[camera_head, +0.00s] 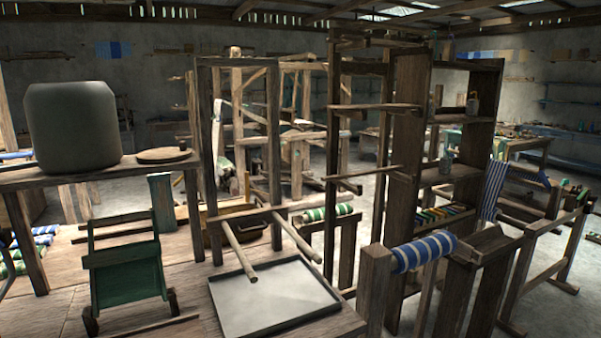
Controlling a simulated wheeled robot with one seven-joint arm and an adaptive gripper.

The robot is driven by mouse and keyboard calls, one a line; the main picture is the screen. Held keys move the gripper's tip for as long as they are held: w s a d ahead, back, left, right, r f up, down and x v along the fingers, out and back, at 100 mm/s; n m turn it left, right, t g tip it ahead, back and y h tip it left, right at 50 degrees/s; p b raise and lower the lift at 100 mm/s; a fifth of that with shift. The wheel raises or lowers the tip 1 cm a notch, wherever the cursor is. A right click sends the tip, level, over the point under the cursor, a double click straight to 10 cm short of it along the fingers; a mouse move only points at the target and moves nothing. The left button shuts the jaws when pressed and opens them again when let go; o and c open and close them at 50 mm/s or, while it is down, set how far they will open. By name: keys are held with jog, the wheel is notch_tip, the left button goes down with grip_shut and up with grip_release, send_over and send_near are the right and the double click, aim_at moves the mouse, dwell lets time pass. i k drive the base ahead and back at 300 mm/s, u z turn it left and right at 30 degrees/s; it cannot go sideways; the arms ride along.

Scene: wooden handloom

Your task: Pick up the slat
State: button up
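My gripper is not in view. A thin flat wooden slat (150,328) lies on the plank surface at the bottom left, in front of the green wheeled frame. Other slat-like wooden pieces also show: one thin strip (362,173) and a higher one (375,107) reach across the upright loom frame in the middle. I cannot tell which of these is the slat of the task. Two round wooden rods, a left one (233,251) and a right one (297,238), slope over the tray from a crossbar.
A shallow grey tray (275,300) lies at the front centre. A green wheeled frame (125,275) stands left of it. A large grey container (72,130) and round wooden board (164,155) sit on a table. Loom posts and a blue-striped roll (425,252) crowd the right.

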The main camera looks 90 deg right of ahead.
aim_at(338, 177)
jog(key=z, duration=1.8)
